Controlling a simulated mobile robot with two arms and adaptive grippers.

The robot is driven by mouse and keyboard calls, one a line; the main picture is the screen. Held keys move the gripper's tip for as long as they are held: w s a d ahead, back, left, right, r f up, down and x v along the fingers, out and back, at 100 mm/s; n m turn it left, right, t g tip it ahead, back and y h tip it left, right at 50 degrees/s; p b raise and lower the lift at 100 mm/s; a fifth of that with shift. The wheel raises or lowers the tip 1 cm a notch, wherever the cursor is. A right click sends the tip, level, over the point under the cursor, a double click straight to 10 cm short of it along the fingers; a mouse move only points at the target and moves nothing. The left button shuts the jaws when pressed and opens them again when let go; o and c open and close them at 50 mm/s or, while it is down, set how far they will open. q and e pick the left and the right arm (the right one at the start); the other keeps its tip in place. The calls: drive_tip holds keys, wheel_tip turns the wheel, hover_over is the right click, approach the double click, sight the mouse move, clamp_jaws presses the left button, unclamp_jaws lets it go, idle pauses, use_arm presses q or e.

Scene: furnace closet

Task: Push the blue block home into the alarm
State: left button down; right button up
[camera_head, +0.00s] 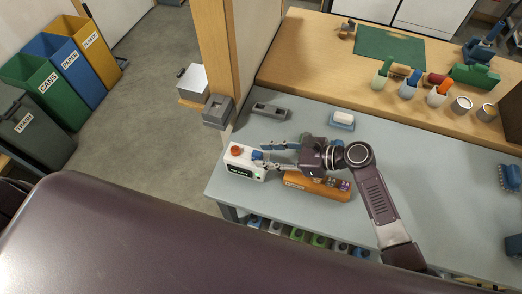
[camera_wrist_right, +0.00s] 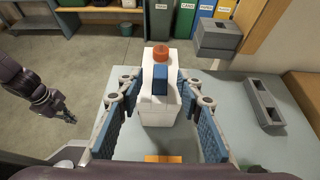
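The alarm (camera_head: 241,168) is a white box with an orange-red knob and a dark display, near the left edge of the grey table. It also shows in the right wrist view (camera_wrist_right: 158,112). The blue block (camera_wrist_right: 160,79) stands in its upper part, partly sticking out; how deep it sits I cannot tell. In the head view the block (camera_head: 257,155) is small beside my fingertips. My right gripper (camera_wrist_right: 160,88) is open, its blue-padded fingers on either side of the alarm, with gaps to the block.
An orange case (camera_head: 318,189) lies under my right gripper. A grey holder (camera_head: 269,110) and a white block on a blue base (camera_head: 342,120) lie behind. A wooden post (camera_head: 215,60) rises at the table's back left.

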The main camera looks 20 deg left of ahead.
drive_tip(key=shift+p+v, duration=0.4)
drive_tip(key=shift+v, duration=0.4)
drive_tip(key=v, duration=0.3)
idle(0.4)
